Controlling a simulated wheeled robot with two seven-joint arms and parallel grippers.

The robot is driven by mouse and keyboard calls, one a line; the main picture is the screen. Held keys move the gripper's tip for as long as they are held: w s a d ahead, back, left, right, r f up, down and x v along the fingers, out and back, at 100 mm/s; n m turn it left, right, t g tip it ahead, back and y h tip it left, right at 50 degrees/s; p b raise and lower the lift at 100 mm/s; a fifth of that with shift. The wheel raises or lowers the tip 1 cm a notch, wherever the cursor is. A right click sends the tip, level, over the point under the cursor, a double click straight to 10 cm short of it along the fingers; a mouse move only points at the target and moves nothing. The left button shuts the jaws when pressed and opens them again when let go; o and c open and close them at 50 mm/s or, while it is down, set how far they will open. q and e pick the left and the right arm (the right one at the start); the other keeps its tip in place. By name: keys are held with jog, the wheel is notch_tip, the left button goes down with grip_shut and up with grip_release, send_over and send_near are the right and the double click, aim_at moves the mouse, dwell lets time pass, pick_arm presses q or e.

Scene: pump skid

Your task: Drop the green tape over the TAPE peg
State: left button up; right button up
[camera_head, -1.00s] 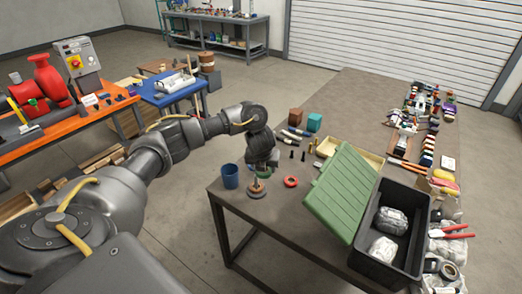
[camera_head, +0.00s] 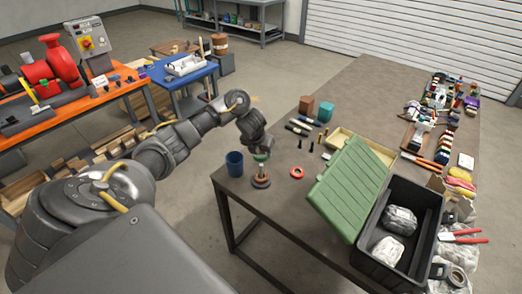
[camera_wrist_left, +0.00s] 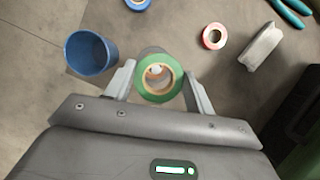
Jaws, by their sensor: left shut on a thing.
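My left gripper (camera_head: 261,153) is shut on the green tape (camera_wrist_left: 157,97), a ring held between both fingers (camera_wrist_left: 158,82) in the left wrist view. In the head view the green tape (camera_head: 261,157) sits just above a short upright peg (camera_head: 261,178) on a round dark base near the table's left corner. In the wrist view a pale, round shape shows through the tape's hole, perhaps the peg's top. Any label on the peg is too small to read. My right gripper is not in view.
A blue cup (camera_head: 234,164) stands left of the peg. A red tape ring (camera_head: 296,172) lies to its right. A green lid (camera_head: 347,185) leans against a black crate (camera_head: 423,235) further right. Small parts stand behind, along the table (camera_head: 290,205).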

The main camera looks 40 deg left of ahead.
pick_arm(q)
jog(key=shift+f+b, duration=1.45)
jog(key=shift+f, duration=0.4)
jog(key=shift+w+b, duration=0.2)
jog(key=shift+b, duration=0.1)
jog(key=shift+f, duration=0.3)
dwell(0.5)
jog(key=o, duration=0.9)
jog(key=shift+o, duration=0.2)
